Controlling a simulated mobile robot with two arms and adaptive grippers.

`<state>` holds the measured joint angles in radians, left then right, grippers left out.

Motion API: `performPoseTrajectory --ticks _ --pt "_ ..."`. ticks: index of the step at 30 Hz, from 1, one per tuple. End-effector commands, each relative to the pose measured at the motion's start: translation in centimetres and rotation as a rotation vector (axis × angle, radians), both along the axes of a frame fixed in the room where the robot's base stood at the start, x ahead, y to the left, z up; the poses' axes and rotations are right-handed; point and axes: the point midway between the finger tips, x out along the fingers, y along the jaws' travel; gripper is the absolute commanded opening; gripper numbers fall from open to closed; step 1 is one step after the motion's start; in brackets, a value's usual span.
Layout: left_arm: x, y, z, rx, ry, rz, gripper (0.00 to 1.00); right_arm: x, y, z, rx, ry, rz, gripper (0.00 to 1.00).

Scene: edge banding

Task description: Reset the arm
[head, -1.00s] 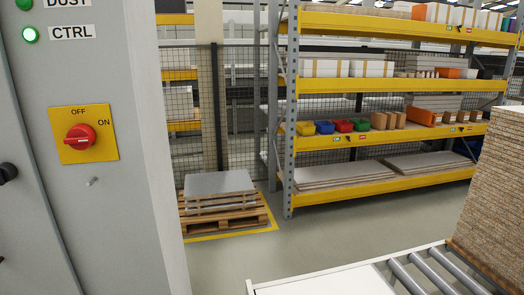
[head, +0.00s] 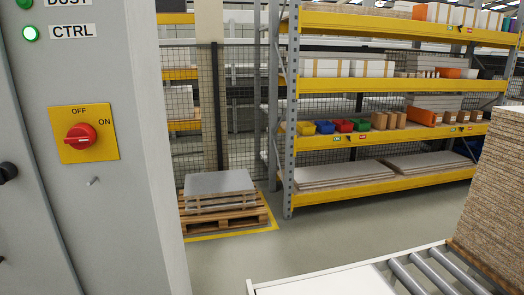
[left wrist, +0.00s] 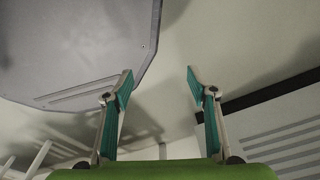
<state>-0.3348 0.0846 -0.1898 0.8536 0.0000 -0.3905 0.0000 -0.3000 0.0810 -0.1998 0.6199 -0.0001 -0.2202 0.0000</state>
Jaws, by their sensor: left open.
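My left gripper (left wrist: 158,82) shows in the left wrist view with its two teal-lined fingers spread apart. It is open and nothing is between the fingers. Pale floor lies behind it. My left gripper and my right gripper are both out of the head view. In the head view a grey cabinet stands at the left with a red rotary switch (head: 80,137) on a yellow plate marked OFF and ON. Its red knob lies roughly sideways.
A white-edged table with rollers (head: 420,280) is at the bottom right, next to a tall stack of boards (head: 495,190). A pallet with grey sheets (head: 220,184) stands on the floor. Yellow shelving (head: 390,187) runs along the back. Open floor lies between.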

Motion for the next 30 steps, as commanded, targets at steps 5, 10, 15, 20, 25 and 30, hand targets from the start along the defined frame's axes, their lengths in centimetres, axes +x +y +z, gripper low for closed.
performPoseTrajectory --ticks 5,10,15,20,25,30 --pt "-3.9 0.8 -2.0 0.004 0.022 -0.006 0.53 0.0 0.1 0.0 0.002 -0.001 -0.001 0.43" --pt "-5.2 1.1 -2.5 0.005 0.027 -0.008 0.53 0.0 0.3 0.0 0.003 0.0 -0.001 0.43" --pt "-5.2 1.1 -2.5 0.005 0.027 -0.008 0.53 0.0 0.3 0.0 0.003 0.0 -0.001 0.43" --pt "-5.2 1.1 -2.5 0.005 0.027 -0.008 0.53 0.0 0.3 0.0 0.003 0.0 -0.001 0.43" --pt "-5.2 1.1 -2.5 0.005 0.027 -0.008 0.53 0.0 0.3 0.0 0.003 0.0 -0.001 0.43" --pt "-5.2 1.1 -2.5 0.005 0.027 -0.008 0.53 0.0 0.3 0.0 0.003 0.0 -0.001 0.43"
